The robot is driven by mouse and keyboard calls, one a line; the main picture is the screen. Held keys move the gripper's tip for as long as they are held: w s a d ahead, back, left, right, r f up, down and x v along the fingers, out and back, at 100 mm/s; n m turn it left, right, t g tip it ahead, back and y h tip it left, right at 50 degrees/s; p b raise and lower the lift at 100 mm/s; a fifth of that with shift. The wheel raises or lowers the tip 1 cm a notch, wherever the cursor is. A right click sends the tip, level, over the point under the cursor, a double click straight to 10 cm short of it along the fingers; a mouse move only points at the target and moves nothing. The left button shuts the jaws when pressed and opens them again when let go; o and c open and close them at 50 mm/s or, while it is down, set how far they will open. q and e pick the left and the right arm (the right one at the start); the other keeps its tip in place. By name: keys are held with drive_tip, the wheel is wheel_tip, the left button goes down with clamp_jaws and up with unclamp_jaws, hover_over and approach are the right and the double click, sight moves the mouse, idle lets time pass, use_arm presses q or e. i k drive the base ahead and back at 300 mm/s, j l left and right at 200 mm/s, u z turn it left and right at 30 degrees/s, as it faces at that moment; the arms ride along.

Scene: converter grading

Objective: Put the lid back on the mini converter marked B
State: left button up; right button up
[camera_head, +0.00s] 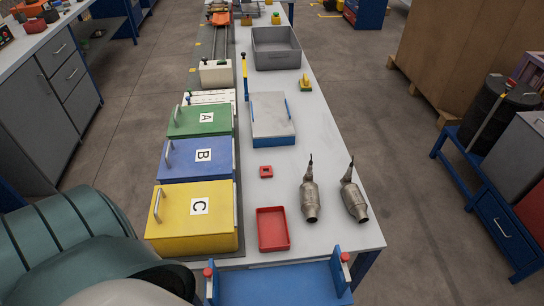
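The blue box marked B (183,166) stands in a row on the left side of the white table, between the green box marked A (187,123) and the yellow box marked C (175,222). Its blue top carries a white B label and a light handle at the left edge. The top looks flat and in place; I cannot see inside. Two metal catalytic converters, one on the left (310,200) and one on the right (353,200), lie side by side on the table's right side. Neither of my grippers shows in the head view.
A red tray (286,246) and small red block (266,171) lie right of the boxes. A grey-topped blue block (270,110), yellow-green piece (305,86) and grey bin (255,53) stand farther back. A blue fixture (280,287) is at the near edge.

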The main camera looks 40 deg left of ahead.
sight(311, 199)
drive_tip(key=k+j, duration=0.75)
drive_tip(key=j, duration=0.15)
